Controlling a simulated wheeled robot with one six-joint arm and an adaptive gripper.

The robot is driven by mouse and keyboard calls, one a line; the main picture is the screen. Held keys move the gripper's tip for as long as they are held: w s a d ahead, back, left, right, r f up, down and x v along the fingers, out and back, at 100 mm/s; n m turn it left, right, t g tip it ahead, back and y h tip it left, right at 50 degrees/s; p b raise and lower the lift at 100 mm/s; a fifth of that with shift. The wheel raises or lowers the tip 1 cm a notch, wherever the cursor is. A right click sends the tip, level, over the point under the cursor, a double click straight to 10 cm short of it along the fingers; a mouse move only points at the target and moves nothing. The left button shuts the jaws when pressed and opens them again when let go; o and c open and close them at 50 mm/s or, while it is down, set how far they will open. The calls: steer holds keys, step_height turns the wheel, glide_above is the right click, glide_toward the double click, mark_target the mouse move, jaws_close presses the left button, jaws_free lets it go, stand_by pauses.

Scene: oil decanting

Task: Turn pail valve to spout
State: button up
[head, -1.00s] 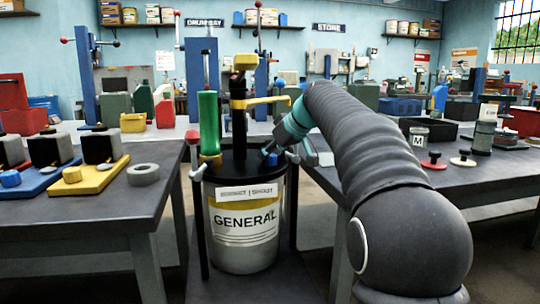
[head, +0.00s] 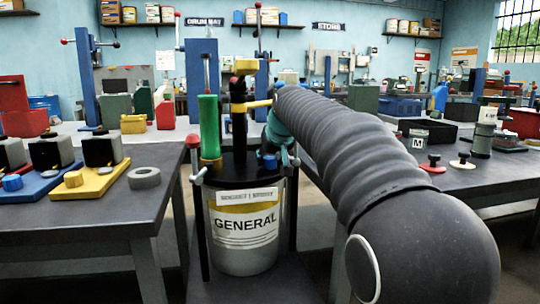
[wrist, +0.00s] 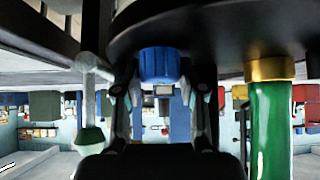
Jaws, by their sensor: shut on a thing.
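The pail (head: 245,240) labelled GENERAL stands between the two benches under a dark lid. A blue knob (head: 270,162), seemingly the valve, sits at the lid's front right. In the wrist view the ribbed blue knob (wrist: 158,64) hangs from the dark disc, between the two fingers of my gripper (wrist: 160,88), which is shut on it. In the head view my gripper is mostly hidden behind my arm. The narrow white label (head: 247,194) on the pail's upper front is too blurred to read surely.
A green upright cylinder (head: 209,125) in a brass collar stands left of a black post (head: 239,130) with a yellow arm. Silver ball-ended clamps flank the lid. The left bench (head: 80,215) and right bench (head: 465,180) hold several items close by.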

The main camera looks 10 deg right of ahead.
steer(key=m+g+h+p, duration=0.1)
steer(key=m+h, duration=0.3)
steer(key=m, duration=0.2)
steer(key=shift+a+h, duration=0.1)
steer(key=shift+h, duration=0.3)
steer(key=m+g+h+p, duration=0.1)
steer(key=m, duration=0.1)
steer(key=m+h, duration=0.1)
steer(key=m, duration=0.1)
steer(key=shift+g+h+p, duration=0.3)
steer(key=shift+g+p, duration=0.1)
steer(key=shift+m+g+h+p, duration=0.4)
steer(key=shift+m+g+p, duration=0.15)
steer(key=shift+m, duration=0.55)
steer(key=o, duration=1.2)
steer(key=shift+c, duration=0.2)
